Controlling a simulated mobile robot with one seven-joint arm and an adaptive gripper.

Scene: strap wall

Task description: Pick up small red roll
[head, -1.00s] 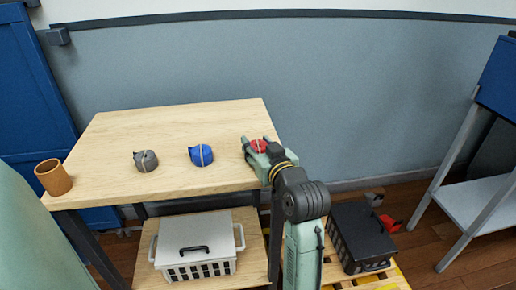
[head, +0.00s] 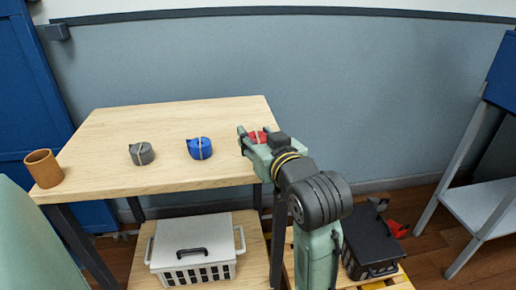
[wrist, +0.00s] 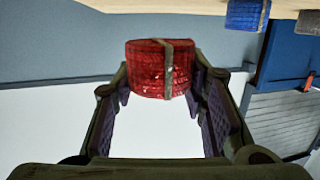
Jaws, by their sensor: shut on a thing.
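The small red roll (head: 257,137) is between the fingers of my gripper (head: 259,138), near the right end of the wooden table (head: 190,115). In the wrist view the red roll (wrist: 147,68), with a pale band around it, sits between the two fingers of my gripper (wrist: 161,80), which are shut on it. That view is upside down, and a gap shows between the roll and the tabletop (wrist: 180,5), so the roll is held above the table. My gripper hides part of the roll in the head view.
A blue roll (head: 199,149) and a grey roll (head: 141,154) stand on the table to the left. A brown cup (head: 43,169) is at the left edge. A white basket (head: 195,255) is on the shelf below. A black crate (head: 371,245) sits at the lower right.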

